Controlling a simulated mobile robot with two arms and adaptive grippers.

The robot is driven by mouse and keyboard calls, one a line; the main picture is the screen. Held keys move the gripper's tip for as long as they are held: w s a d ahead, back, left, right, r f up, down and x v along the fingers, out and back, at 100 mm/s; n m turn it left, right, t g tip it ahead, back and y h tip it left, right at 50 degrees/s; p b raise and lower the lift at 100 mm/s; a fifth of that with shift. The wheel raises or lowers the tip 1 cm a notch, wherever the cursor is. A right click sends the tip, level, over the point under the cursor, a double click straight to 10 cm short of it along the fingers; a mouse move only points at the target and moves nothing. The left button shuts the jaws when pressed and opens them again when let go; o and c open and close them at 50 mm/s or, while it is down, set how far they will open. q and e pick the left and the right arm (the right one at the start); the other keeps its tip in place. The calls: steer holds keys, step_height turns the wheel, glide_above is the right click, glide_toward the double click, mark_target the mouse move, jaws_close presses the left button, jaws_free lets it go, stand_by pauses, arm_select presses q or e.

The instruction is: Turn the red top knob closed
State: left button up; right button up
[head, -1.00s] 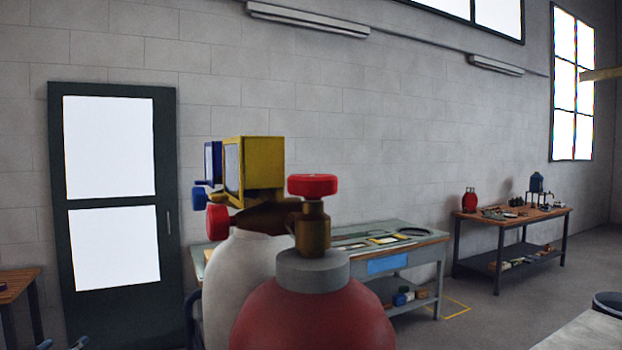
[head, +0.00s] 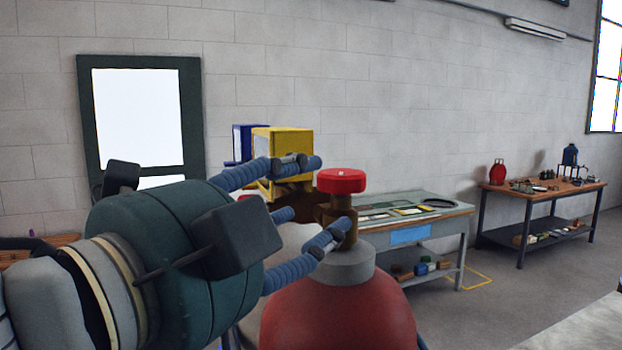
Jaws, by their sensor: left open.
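The red top knob (head: 341,181) sits on a brass valve stem (head: 341,214) above the grey collar (head: 345,264) of a red cylinder (head: 338,315). My left gripper (head: 327,194) comes in from the left. Its blue ribbed fingers are spread open, one upper finger ending just left of the knob and a lower one near the brass stem. I cannot tell whether any finger touches the knob or stem. Nothing is held. My right gripper is out of view.
A yellow box-shaped gauge (head: 283,146) and a blue one (head: 242,142) stand behind my fingers. A white cylinder (head: 293,236) is mostly hidden by my gripper. A workbench (head: 440,212) stands behind the red cylinder, and another table (head: 560,190) is at the right.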

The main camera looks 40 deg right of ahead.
mark_target(331, 191)
arm_select(q)
steer(key=p+x, duration=0.3)
steer(key=x, duration=0.6)
steer(key=shift+s+r+p, duration=0.1)
steer(key=shift+p, duration=0.25)
steer(key=shift+d, duration=0.2)
steer(key=shift+c, duration=0.5)
steer(key=c, duration=1.1)
